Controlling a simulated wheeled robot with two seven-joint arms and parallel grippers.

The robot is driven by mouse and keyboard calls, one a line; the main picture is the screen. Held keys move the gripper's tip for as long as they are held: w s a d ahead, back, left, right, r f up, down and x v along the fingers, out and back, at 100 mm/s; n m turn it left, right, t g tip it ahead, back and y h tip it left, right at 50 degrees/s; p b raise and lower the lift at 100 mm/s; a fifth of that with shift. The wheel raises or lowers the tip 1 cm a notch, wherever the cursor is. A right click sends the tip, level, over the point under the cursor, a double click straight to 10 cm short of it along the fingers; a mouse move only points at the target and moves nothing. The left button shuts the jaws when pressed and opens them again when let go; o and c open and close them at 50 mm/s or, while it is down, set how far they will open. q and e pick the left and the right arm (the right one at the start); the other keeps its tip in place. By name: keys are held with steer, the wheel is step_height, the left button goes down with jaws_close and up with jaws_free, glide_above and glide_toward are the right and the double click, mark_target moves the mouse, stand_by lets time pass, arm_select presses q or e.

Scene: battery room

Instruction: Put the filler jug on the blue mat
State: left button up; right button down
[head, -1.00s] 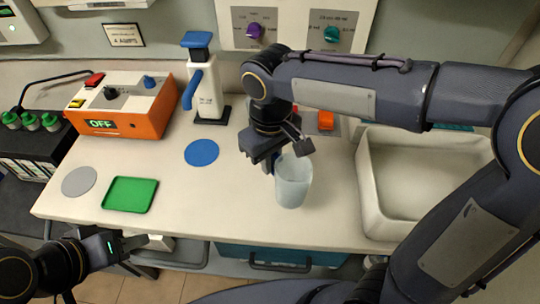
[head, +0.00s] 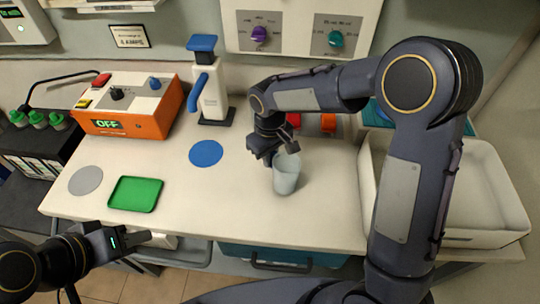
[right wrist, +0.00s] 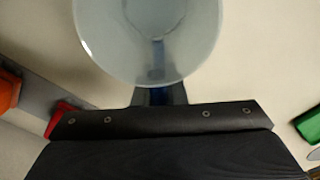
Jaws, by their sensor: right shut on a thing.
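The filler jug, a translucent pale grey cup (head: 286,175) with a dark blue handle, is at the right middle of the counter. My right gripper (head: 276,153) is shut on its handle, and the jug looks upright; I cannot tell whether its base touches the counter. In the right wrist view the jug's open rim (right wrist: 150,40) fills the top, with the handle between it and the gripper. The blue mat (head: 206,153), a flat round disc, lies bare to the left of the jug. My left gripper (head: 142,252) is open and empty at the counter's front left edge.
A white and blue pump-like device (head: 211,92) stands behind the mat. A grey disc (head: 85,180) and a green tray (head: 135,194) lie to the left, before an orange box (head: 130,120). A white basin (head: 480,190) is at the right. The counter between jug and mat is clear.

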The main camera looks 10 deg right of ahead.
steer(key=shift+f, duration=0.2)
steer(key=c, duration=1.5)
jaws_free()
steer(key=shift+r, duration=0.1)
step_height(320, 180, up, 11)
steer(key=shift+r, duration=0.1)
steer(key=shift+d+r, duration=0.1)
steer(key=shift+r, duration=0.45)
